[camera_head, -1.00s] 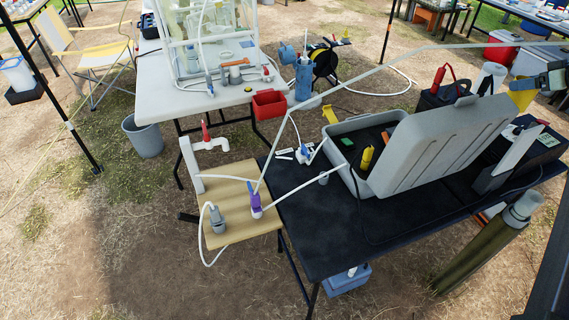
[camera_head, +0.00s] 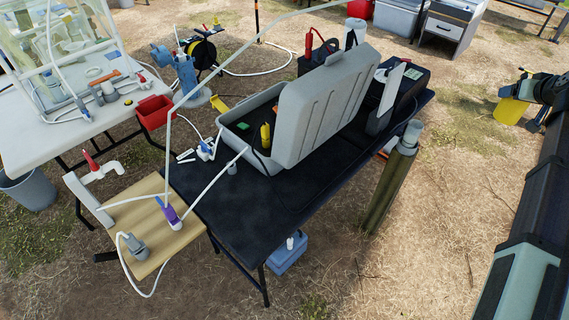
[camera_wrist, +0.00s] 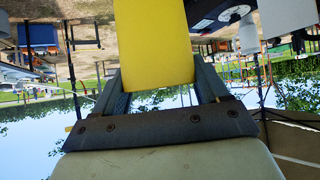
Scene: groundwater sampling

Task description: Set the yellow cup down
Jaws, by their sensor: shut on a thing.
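The yellow cup (camera_head: 510,111) is at the right of the head view, held in the air with bare ground behind it, apart from the black table. My gripper (camera_head: 524,94) is shut on it. In the wrist view the yellow cup (camera_wrist: 160,40) fills the top middle, between the two fingers of my gripper (camera_wrist: 160,82). The cup hides the fingertips there. The cup's opening and any contents cannot be seen.
The black table (camera_head: 300,215) holds an open grey case (camera_head: 330,105) with its lid up. A wooden board (camera_head: 150,210) with tubing and a white table (camera_head: 60,135) stand at left. A greenish cylinder (camera_head: 388,190) stands beside the black table. Open ground lies at right.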

